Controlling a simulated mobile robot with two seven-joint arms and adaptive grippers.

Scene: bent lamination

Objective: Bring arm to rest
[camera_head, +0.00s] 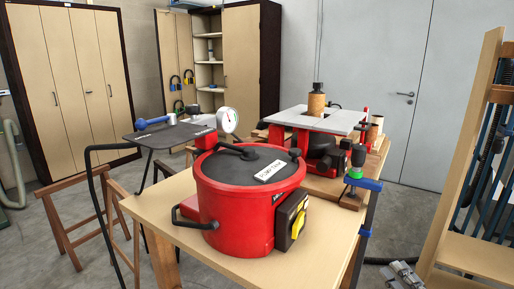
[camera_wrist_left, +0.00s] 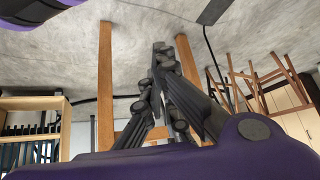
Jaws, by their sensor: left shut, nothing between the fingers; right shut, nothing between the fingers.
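The rest of that arm is out of the frame. My left gripper (camera_wrist_left: 160,50) shows in the left wrist view, its dark jointed fingers meeting at the tips with nothing between them. Bare concrete floor lies behind it. The left gripper is not visible in the head view. Neither gripper touches anything that I can see.
A wooden table (camera_head: 150,205) carries a red drum-shaped machine (camera_head: 235,215) with a black lid and a red machine with a grey top plate (camera_head: 318,119). Wooden trestles (camera_head: 75,215) stand at left.

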